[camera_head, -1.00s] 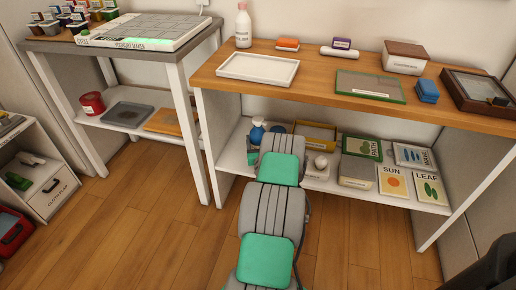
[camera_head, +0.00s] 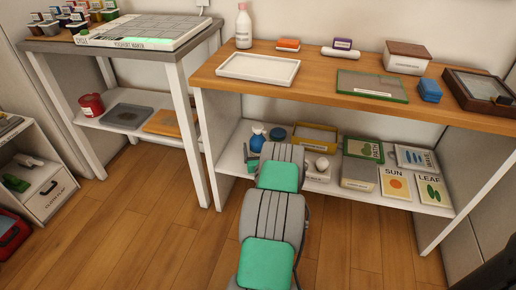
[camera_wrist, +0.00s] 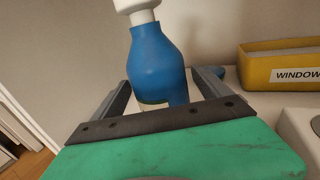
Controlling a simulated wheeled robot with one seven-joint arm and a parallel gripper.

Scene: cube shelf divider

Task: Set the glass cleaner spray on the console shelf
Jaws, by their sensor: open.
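A blue spray bottle with a white top (camera_head: 257,140), likely the glass cleaner, stands upright on the white lower shelf (camera_head: 232,160) of the wooden-topped console. Its label is not readable. In the wrist view the blue bottle (camera_wrist: 158,65) stands between the two grey fingers of my gripper (camera_wrist: 166,82). The fingers are open, one on each side of its lower body. Whether either touches it is not clear. In the head view my arm hides most of my gripper.
The wooden top (camera_head: 310,87) holds a white tray (camera_head: 257,67), a white bottle (camera_head: 243,27) and boxes.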

